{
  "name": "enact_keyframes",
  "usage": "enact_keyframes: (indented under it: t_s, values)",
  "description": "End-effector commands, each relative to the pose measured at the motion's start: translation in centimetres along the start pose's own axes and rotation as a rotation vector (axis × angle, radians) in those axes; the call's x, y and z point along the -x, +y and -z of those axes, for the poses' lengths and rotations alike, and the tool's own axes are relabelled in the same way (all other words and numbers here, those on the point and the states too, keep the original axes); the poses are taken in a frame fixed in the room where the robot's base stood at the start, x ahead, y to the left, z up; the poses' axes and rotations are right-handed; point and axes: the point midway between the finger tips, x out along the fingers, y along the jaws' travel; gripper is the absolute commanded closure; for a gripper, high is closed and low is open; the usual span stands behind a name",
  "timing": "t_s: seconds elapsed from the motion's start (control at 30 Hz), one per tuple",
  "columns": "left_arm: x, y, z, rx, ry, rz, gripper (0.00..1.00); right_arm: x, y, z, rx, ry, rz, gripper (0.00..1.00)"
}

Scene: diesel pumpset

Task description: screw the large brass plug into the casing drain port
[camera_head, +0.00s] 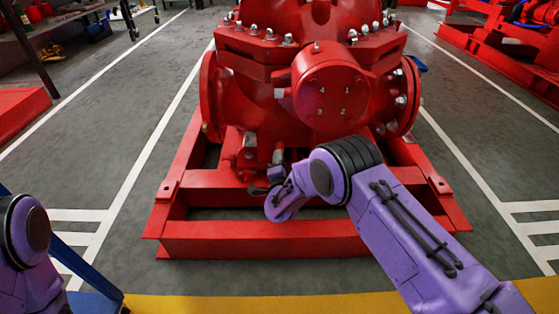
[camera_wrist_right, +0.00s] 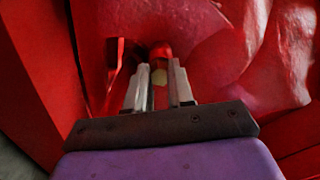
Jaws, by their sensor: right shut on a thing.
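Just beyond the plug is a rounded red boss with a dark recess (camera_wrist_right: 160,50), which looks like the drain port. I cannot tell whether the plug touches or enters it. In the head view my right gripper (camera_head: 262,189) is low at the front of the red pump casing (camera_head: 322,82), mostly hidden by my wrist. My left gripper is not in view; only part of its arm shows.
The casing stands on a red base frame (camera_head: 235,240) whose front beam lies just in front of my right wrist. Small pipework (camera_head: 250,153) is close above my right gripper. In the wrist view, red walls crowd the fingers on both sides.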

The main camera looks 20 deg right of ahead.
Motion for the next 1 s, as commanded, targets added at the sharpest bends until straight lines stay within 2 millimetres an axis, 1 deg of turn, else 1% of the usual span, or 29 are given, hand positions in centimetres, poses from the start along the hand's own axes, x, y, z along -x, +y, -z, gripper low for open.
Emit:
enact_keyframes:
  t_s: [0.03, 0.1, 0.2, 0.7, 0.77, 0.87, 1.0]
  values:
    - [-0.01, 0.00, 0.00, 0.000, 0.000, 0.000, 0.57, -0.24, 0.02, 0.53, -0.115, 0.012, 0.001, 1.00]
    - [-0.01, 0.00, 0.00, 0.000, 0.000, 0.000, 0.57, -0.25, 0.05, 0.58, -0.268, 0.013, 0.002, 1.00]
    - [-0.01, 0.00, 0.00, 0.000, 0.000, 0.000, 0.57, -0.25, 0.10, 0.64, -0.378, 0.014, 0.002, 1.00]
    - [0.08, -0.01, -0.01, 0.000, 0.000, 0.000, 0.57, -0.30, 0.29, 0.90, -0.382, 0.021, 0.000, 1.00]
    - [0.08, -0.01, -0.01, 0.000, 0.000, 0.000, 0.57, -0.29, 0.30, 0.90, -0.410, 0.021, 0.000, 1.00]
    - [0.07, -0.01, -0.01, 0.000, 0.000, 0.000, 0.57, -0.29, 0.32, 0.90, -0.623, 0.021, 0.002, 1.00]
    - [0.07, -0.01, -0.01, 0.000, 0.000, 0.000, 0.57, -0.27, 0.34, 0.87, -0.981, 0.020, 0.005, 1.00]
